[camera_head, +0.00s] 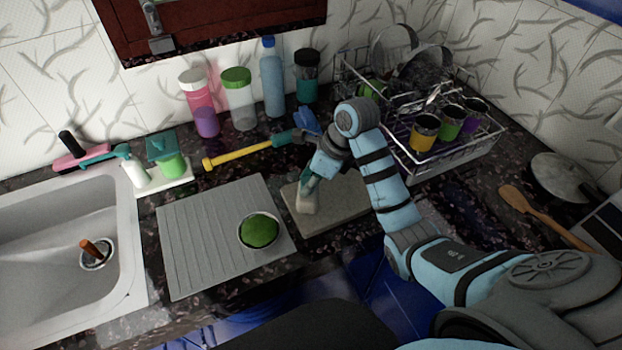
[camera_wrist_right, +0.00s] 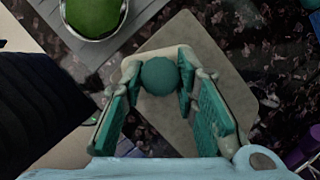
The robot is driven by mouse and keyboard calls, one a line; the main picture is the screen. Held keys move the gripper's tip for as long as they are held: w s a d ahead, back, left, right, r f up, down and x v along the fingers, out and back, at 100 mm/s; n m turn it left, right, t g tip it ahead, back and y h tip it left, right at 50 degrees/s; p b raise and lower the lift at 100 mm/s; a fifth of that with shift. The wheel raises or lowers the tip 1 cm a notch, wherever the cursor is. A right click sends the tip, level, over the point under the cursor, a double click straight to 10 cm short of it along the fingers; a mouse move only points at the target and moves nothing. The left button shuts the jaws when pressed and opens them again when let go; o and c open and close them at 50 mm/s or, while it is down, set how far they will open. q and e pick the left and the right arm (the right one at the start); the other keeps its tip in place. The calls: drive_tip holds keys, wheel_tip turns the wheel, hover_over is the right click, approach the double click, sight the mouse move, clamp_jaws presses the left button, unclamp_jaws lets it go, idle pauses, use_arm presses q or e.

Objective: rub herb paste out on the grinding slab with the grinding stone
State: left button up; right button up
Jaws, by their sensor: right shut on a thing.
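The grinding slab (camera_head: 345,216) is a grey-beige plate lying flat on the counter; it also fills the middle of the right wrist view (camera_wrist_right: 222,62). My right gripper (camera_head: 308,192) is over its left part, pointing down. In the right wrist view its fingers (camera_wrist_right: 158,85) are shut on the grinding stone, whose round teal top (camera_wrist_right: 160,76) shows between them. I cannot tell whether the stone touches the slab. Green herb paste (camera_head: 260,230) fills a round metal bowl (camera_head: 241,240) left of the slab. No paste shows on the visible slab. My left gripper is not in view.
The bowl stands on a ribbed grey drainboard (camera_head: 190,245) beside the sink (camera_head: 50,225). A dish rack (camera_head: 440,165) with cups is at the right, near a wooden spoon (camera_head: 540,215).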

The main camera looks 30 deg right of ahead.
drive_tip(key=shift+r, duration=0.1)
drive_tip(key=shift+s+r, duration=0.2)
drive_tip(key=shift+s+a+r, duration=0.1)
drive_tip(key=shift+s, duration=0.25)
drive_tip(key=shift+w+f, duration=0.25)
drive_tip(key=shift+f, duration=0.25)
use_arm(q)
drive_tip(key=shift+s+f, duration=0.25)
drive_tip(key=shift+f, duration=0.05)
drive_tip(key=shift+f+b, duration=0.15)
drive_tip(key=shift+b, duration=0.2)
use_arm(e)
drive_tip(key=shift+s+f, duration=0.15)
drive_tip(key=shift+f, duration=0.05)
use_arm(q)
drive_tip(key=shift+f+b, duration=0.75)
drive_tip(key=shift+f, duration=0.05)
use_arm(e)
drive_tip(key=shift+f, duration=1)
